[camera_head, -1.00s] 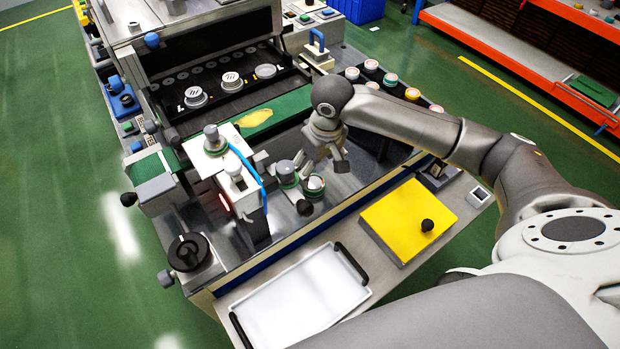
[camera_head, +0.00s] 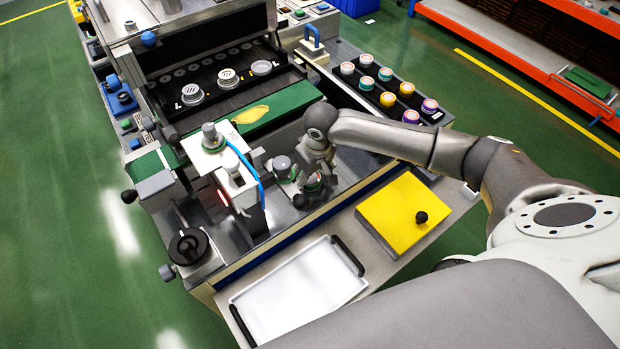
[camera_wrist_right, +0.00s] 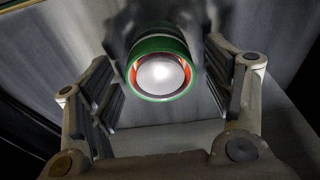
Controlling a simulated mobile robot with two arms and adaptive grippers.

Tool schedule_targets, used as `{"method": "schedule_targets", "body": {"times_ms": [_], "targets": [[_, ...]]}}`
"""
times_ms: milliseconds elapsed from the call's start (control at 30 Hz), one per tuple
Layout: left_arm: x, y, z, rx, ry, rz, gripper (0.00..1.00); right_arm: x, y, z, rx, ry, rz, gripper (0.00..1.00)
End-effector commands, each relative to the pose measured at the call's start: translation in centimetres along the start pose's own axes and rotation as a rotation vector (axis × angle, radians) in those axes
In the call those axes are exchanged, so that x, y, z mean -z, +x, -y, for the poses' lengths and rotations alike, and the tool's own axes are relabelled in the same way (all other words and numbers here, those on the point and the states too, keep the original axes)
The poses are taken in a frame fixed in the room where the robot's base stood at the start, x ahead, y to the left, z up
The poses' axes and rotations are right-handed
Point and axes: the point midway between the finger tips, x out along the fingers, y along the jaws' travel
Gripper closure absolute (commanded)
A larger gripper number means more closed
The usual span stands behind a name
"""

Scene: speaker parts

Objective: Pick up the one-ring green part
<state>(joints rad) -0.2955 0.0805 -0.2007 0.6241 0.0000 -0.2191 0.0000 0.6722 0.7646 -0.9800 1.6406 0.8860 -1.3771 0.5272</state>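A round part with a green rim and a pale domed centre (camera_wrist_right: 162,76) stands between the fingers of my right gripper (camera_wrist_right: 165,88) in the right wrist view, with orange-red patches inside its rim. Both fingers are spread, with a visible gap on each side of the part. In the head view, my right gripper (camera_head: 316,172) is down over this part (camera_head: 312,184), which it partly hides. A second green part with a grey top (camera_head: 282,165) stands just left of the gripper. My left gripper is not in view.
A white housing with a blue cable (camera_head: 236,183) stands close to the left. A black rack with several coloured jars (camera_head: 428,119) lies behind my right arm. A yellow plate with a black knob (camera_head: 397,208) and a white tray (camera_head: 300,290) lie in front.

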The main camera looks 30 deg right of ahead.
Motion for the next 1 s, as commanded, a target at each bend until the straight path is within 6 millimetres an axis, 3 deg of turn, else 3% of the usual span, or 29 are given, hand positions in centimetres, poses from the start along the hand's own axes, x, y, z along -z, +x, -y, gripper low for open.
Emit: {"method": "schedule_targets", "body": {"times_ms": [33, 433, 733, 1000], "targets": [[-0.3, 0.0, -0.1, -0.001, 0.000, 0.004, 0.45, 0.0, 0.0, 0.0, 0.000, 0.000, 0.000, 0.37], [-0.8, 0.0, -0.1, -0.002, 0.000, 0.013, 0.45, 0.1, -0.1, 0.0, 0.000, 0.001, -0.002, 0.86], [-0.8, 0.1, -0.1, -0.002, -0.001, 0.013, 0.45, 0.2, -0.8, 0.0, 0.001, 0.001, -0.004, 0.86], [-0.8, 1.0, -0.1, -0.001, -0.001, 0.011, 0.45, 1.1, -5.6, 0.0, 0.000, -0.001, -0.008, 0.86]]}}
